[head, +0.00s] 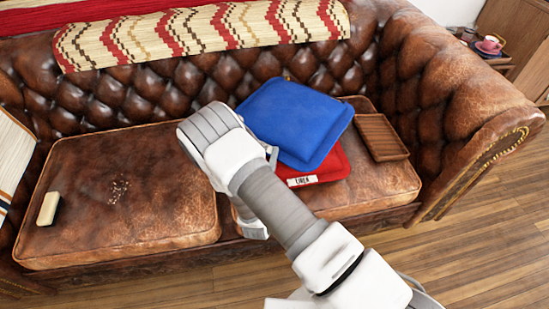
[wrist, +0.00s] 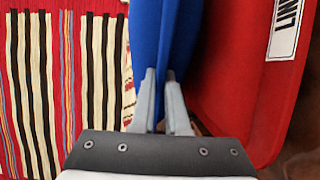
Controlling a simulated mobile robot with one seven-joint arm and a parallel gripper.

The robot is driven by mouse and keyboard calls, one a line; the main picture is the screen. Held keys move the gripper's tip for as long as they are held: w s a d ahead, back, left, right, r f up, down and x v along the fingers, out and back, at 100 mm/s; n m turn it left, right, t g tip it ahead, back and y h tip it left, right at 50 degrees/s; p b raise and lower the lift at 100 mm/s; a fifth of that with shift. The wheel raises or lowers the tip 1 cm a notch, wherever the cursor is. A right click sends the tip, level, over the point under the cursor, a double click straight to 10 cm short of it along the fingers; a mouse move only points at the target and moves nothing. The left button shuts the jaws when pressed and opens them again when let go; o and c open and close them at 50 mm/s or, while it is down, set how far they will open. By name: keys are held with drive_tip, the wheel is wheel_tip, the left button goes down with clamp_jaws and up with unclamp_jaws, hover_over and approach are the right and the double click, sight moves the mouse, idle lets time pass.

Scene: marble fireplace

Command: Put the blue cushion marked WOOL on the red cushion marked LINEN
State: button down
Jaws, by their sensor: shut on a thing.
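The blue cushion (head: 295,122) is above the red cushion (head: 335,166) in the head view, covering most of it. The red cushion lies on the sofa's right seat, and its white label reads LINEN at the front edge. My gripper (wrist: 162,92) is shut on an edge of the blue cushion, which also shows in the wrist view (wrist: 150,35). The red cushion (wrist: 235,100) is to its right there. In the head view my wrist hides the grip. I cannot tell if the cushions touch. No WOOL mark is in sight.
A brown slatted tray (head: 381,137) lies right of the cushions on the seat. The left seat (head: 120,190) holds a cream block (head: 48,208) and a patch of crumbs (head: 119,189). A patterned throw (head: 200,32) covers the backrest. A side table with a pink cup (head: 490,44) stands far right.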

drive_tip(key=shift+r, duration=0.15)
drive_tip(key=shift+f, duration=0.2)
drive_tip(key=c, duration=0.9)
unclamp_jaws()
